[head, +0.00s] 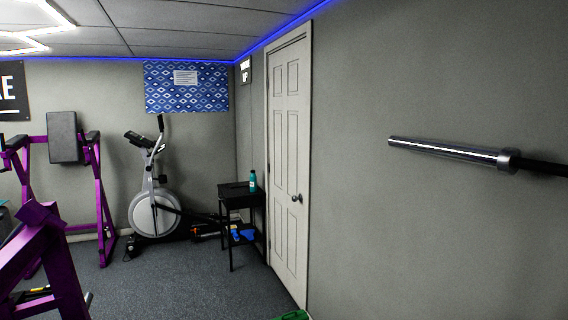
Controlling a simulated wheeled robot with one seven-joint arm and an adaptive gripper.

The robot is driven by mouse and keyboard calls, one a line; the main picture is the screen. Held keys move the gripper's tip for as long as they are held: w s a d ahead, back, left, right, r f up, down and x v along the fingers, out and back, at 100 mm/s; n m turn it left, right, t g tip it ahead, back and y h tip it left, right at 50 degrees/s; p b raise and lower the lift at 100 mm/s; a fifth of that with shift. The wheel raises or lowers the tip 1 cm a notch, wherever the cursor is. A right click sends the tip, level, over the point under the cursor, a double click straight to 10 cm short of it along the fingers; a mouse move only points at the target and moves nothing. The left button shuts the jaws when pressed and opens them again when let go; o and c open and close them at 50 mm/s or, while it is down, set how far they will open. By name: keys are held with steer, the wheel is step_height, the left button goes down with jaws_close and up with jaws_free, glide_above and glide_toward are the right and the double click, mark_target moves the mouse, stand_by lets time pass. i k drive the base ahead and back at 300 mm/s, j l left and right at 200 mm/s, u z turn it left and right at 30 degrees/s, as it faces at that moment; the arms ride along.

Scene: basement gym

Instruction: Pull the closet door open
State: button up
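The closet door (289,165) is a white panelled door in the right-hand wall, seen at a steep angle. It looks shut in its frame.
A small black table (241,197) with a teal bottle (252,181) stands by the door's far side. Purple gym frames (50,265) fill the left. A barbell end (455,151) juts along the right wall. Carpet (190,285) is clear in the middle.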

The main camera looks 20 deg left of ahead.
mark_target(286, 80)
steer(key=i+j+u, duration=0.9)
steer(key=i, duration=0.25)
steer(key=i+j+u, duration=0.1)
steer(key=i+u, duration=0.35)
steer(key=i, duration=0.15)
steer(key=i+l+u, duration=0.1)
steer(key=i+u, duration=0.35)
steer(key=i, duration=0.2)
steer(key=i+j+z, duration=0.2)
steer(key=i+z, duration=0.3)
steer(key=i+j+z, duration=0.65)
steer(key=z, duration=0.3)
steer(key=i+j+z, duration=0.35)
steer(key=z, duration=0.15)
steer(key=i+j+z, duration=0.2)
steer(key=j+z, duration=0.3)
steer(key=i+j+z, duration=0.1)
steer(key=j+z, duration=0.55)
steer(key=j, duration=0.15)
steer(key=i+j+z, duration=0.1)
steer(key=j+z, duration=0.15)
steer(key=j, duration=0.15)
